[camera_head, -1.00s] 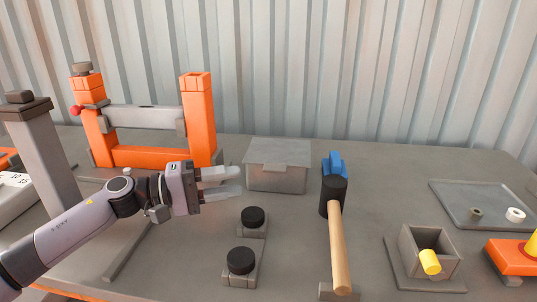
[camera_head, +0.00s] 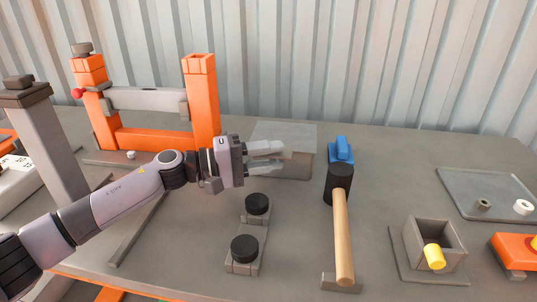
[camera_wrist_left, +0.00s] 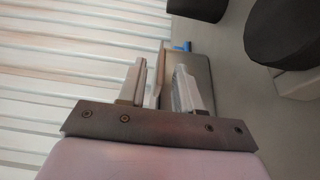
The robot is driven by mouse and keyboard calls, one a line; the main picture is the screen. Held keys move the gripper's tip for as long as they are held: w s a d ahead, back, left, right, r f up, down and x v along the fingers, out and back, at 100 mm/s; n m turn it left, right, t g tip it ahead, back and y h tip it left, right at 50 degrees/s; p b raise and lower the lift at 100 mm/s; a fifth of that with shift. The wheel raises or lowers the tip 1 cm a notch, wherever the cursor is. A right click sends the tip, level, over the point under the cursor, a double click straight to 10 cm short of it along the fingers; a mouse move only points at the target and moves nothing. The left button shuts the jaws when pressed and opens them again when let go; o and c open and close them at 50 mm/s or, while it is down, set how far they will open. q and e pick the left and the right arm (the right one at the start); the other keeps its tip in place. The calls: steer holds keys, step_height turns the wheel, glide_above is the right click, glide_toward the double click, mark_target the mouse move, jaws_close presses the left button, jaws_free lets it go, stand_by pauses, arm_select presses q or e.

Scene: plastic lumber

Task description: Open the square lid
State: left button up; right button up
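The square lid (camera_head: 284,135) lies flat and closed on a grey box (camera_head: 298,168) at the back middle of the table. My left gripper (camera_head: 280,159) is at the front left of the box, with its two fingers apart, one above the other. The fingers overlap the lid's front edge in the head view and hide its front tab. In the left wrist view, the box (camera_wrist_left: 200,72) shows just beyond and between the open fingers (camera_wrist_left: 160,68); I cannot tell whether they touch it. My right gripper is not in view.
Two black round knobs (camera_head: 257,204) stand in front of the box. A mallet (camera_head: 343,230) and a blue piece (camera_head: 341,150) are to its right. An orange frame (camera_head: 203,105) rises behind my left arm. A grey tray (camera_head: 460,190) lies at the right.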

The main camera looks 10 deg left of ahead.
arm_select(q)
jaws_close()
steer(key=shift+r, duration=0.15)
